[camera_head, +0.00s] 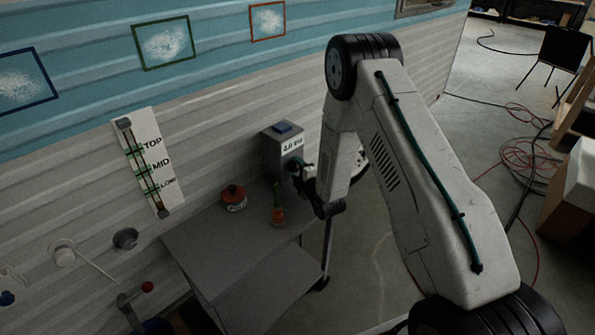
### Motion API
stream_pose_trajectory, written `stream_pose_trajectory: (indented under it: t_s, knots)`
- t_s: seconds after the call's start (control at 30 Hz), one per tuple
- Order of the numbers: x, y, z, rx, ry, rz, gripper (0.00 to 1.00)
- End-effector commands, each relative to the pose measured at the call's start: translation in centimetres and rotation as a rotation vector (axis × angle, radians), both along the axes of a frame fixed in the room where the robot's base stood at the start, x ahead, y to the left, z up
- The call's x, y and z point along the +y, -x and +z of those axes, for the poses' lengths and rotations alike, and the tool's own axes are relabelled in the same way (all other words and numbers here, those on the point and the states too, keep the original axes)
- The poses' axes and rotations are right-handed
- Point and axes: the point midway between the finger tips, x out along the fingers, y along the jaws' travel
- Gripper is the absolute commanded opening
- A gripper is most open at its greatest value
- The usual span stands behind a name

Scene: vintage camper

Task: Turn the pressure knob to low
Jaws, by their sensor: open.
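A grey box (284,152) with a blue button on top and a white label reading about "2.0 BAR" stands at the back of the grey table, against the wall. My gripper (303,178) is at the box's front right side, close to its face. It is open, small and dark in this view, and partly hidden by my arm. No knob shows clearly; the side of the box by my gripper is covered. I cannot tell whether the fingers touch anything or where a knob points.
A red-topped can (233,198) and an orange item with a green top (277,212) stand on the table (210,245), left of my gripper. A TOP/MID/LOW strip (147,162) hangs on the wall. Floor to the right is open, with hoses (525,160) lying there.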

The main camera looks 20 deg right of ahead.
Motion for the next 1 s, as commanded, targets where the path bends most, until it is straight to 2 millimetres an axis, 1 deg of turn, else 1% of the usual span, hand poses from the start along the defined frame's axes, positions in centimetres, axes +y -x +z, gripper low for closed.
stream_pose_trajectory:
  t_s: [0.07,0.17,0.43,0.5,0.6,0.73,1.0]
  knots:
    - [0.0,0.2,0.0,0.000,0.000,0.000,0.58]
    - [-0.2,1.0,0.1,0.000,-0.001,-0.001,0.58]
    - [-0.8,5.6,0.6,0.002,0.000,0.000,0.58]
    - [-0.9,6.5,0.7,0.002,0.000,0.000,0.58]
    - [-1.0,7.3,0.8,0.000,0.000,0.000,0.58]
    - [-1.1,7.7,0.9,0.001,0.000,0.000,0.58]
    - [-1.0,7.7,0.9,0.000,0.000,0.000,0.58]
